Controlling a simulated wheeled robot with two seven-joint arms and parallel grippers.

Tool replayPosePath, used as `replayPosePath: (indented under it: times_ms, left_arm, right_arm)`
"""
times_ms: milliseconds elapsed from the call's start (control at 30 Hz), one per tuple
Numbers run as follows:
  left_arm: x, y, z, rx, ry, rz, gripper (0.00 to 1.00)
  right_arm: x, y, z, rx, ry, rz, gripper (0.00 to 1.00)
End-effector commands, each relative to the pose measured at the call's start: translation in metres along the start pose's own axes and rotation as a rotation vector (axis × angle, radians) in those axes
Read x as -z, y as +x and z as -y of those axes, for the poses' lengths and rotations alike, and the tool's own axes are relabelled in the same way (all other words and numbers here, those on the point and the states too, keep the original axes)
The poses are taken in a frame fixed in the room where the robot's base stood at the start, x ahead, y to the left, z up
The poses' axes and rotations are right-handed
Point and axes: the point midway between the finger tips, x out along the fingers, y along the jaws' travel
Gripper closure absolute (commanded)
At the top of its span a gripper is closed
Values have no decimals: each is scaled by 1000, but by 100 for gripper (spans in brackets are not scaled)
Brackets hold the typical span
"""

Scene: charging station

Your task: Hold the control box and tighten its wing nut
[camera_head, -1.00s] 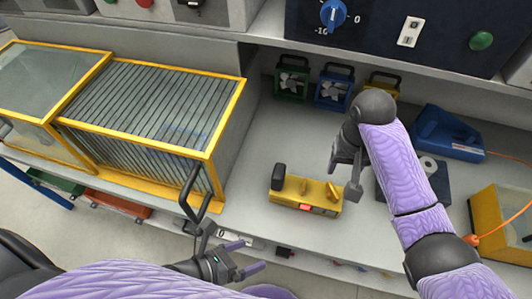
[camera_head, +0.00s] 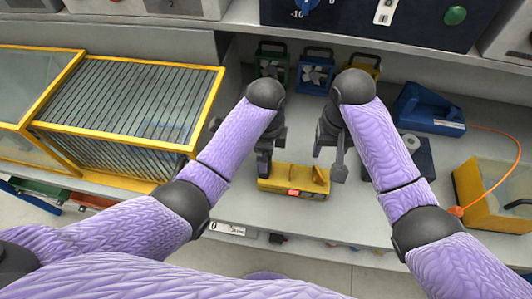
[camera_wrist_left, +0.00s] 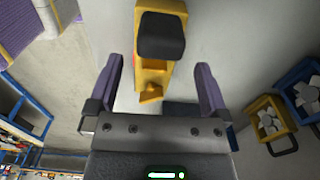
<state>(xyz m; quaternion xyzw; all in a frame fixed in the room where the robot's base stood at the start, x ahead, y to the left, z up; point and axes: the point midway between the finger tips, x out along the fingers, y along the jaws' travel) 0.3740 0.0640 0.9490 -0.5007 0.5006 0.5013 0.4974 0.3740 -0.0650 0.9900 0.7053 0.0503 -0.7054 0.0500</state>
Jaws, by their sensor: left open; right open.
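The yellow control box (camera_head: 291,187) lies on the counter, with a red patch on its front side. Its yellow wing nut (camera_head: 320,175) stands up near the right end. In the left wrist view the box (camera_wrist_left: 146,76) lies ahead, with a black knob (camera_wrist_left: 161,36) and the wing nut (camera_wrist_left: 151,93) between the finger lines. My left gripper (camera_head: 266,152) is open and empty above the box's left end, hiding the knob in the head view. My right gripper (camera_head: 330,155) is open and empty, over and just right of the wing nut end.
Small green (camera_head: 272,67) and blue (camera_head: 315,73) fan units and a partly hidden yellow one stand at the back. A blue device (camera_head: 430,108) with an orange cable and a yellow bin (camera_head: 490,200) are at right. A yellow-framed slatted case (camera_head: 130,100) stands left. Counter in front of the box is clear.

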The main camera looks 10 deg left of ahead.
Motion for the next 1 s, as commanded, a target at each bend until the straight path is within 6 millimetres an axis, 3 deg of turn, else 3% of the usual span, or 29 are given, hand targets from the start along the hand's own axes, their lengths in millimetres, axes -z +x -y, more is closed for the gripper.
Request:
replayPosePath:
  times_ms: [200, 300, 667, 1000]
  left_arm:
    - [-1, 50, -1, -3, 0, 2, 0]
    - [-1, 64, 0, -1, 1, 3, 0]
    - [-1, 74, 0, 4, 3, 3, 0]
    - [-1, 73, 0, 4, 3, 3, 70]
  right_arm:
    - [0, 0, 0, 0, 0, 0, 41]
    - [0, 0, 0, 0, 0, 0, 41]
    - [0, 0, 0, 0, 0, 0, 41]
    - [0, 0, 0, 0, 0, 0, 41]
